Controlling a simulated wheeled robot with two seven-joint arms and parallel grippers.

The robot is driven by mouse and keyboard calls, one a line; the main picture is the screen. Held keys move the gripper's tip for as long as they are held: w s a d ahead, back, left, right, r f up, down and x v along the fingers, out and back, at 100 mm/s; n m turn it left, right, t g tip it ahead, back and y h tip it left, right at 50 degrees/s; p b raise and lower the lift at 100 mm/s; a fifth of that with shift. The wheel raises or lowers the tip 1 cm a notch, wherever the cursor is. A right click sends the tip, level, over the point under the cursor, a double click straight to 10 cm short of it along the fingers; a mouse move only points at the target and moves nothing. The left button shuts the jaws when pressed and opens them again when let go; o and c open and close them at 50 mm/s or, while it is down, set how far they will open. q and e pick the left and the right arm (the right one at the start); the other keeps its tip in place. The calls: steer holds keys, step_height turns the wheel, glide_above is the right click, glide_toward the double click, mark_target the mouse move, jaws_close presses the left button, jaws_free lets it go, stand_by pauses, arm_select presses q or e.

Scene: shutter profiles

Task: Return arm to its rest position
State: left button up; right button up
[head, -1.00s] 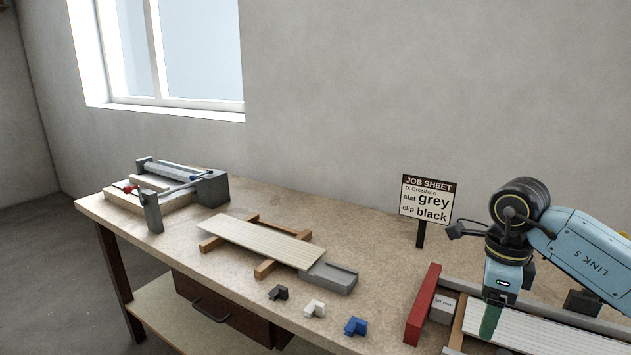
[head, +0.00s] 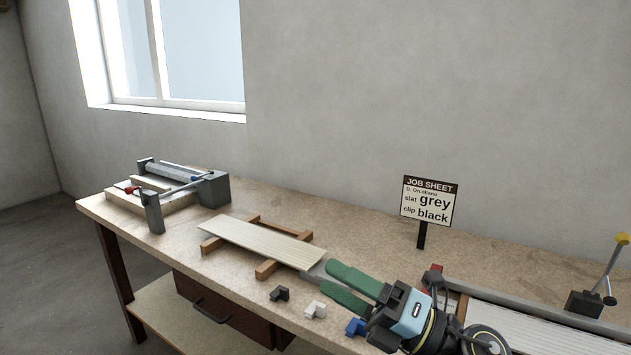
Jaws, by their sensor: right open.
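My right gripper (head: 347,287) reaches in from the lower right, with its two green fingers spread apart and pointing left. It is open, and nothing shows between the fingers. The fingers cover most of a grey block at the near end of a pale ribbed slat (head: 262,243), which lies across a wooden frame (head: 266,269). From this view I cannot tell whether the fingers touch the block or hover above it. My left gripper is not in view.
A black clip (head: 280,294), a white clip (head: 315,310) and a blue clip (head: 355,326) lie near the bench's front edge. A job sheet sign (head: 428,201) stands behind. A grey clamping fixture (head: 212,190) stands at left. A long slat tray (head: 545,318) lies at right.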

steer(key=w+d+f+m+t+h, duration=0.1)
steer(key=d+f+m+t+h, duration=0.2)
steer(key=d+m+t+h, duration=0.6)
steer(key=w+d+f+m+t+h, duration=0.25)
steer(key=m+h, duration=0.35)
steer(key=m, duration=0.7)
steer(key=s+d+f+m+g+h, duration=0.3)
steer(key=f+m, duration=0.1)
steer(key=f, duration=0.2)
steer(key=s+d+f+m+g+h, duration=0.3)
steer(key=s+f+m+g, duration=0.15)
steer(key=f, duration=0.25)
steer(key=s+f+m+g+y, duration=0.1)
steer(key=s+f+m+g, duration=0.1)
steer(key=s+f+g, duration=0.55)
steer(key=s+f+m+g, duration=0.2)
steer(key=s+f+m, duration=0.15)
steer(key=s, duration=0.75)
step_height(320, 180, down, 26)
steer(key=s+d+n+g, duration=0.1)
steer(key=s, duration=0.1)
steer(key=s+d+f+g, duration=0.1)
steer(key=s+d+f, duration=0.3)
steer(key=s+f, duration=1)
steer(key=shift+s+n, duration=0.3)
steer(key=shift+s, duration=0.8)
